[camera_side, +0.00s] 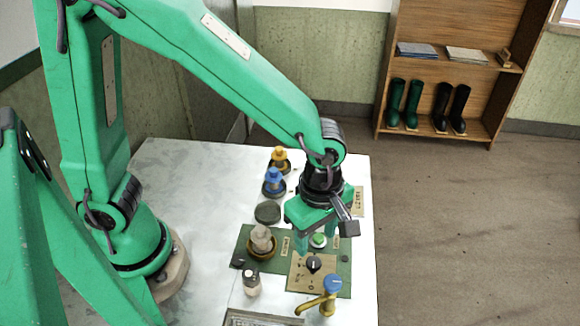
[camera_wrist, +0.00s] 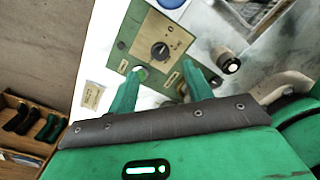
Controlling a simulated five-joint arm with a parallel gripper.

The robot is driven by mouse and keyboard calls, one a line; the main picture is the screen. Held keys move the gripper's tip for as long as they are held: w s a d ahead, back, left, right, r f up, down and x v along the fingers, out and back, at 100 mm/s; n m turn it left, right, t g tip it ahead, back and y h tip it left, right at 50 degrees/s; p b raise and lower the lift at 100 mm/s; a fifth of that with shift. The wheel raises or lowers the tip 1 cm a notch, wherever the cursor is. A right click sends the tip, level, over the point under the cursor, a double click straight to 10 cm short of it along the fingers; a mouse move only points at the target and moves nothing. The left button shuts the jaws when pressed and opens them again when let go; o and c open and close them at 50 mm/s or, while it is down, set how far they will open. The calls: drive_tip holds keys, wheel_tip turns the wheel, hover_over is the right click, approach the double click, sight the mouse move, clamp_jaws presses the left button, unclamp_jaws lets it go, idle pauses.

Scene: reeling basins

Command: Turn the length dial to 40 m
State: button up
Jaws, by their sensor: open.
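The length dial is a black knob (camera_side: 313,263) with a pale pointer line, on a tan plate (camera_side: 298,275) fixed to a green panel (camera_side: 342,268). In the wrist view the dial (camera_wrist: 160,50) is fully visible, beyond the fingertips. The plate's markings are too small to read, so I cannot tell its setting. My gripper (camera_side: 317,248) points down over the panel, near the green button (camera_side: 318,240). In the wrist view my gripper (camera_wrist: 162,77) has its fingers apart, with nothing held between them.
A cup with a pale object (camera_side: 262,240) and a small bottle (camera_side: 252,282) are to the left. Blue (camera_side: 274,180) and yellow (camera_side: 280,158) topped items stand behind. The table (camera_side: 185,185) is bare at the back left.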

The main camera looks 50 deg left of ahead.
sight(314, 262)
drive_tip(key=shift+f, duration=3.7)
drive_tip(key=shift+c, duration=0.2)
drive_tip(key=c, duration=0.9)
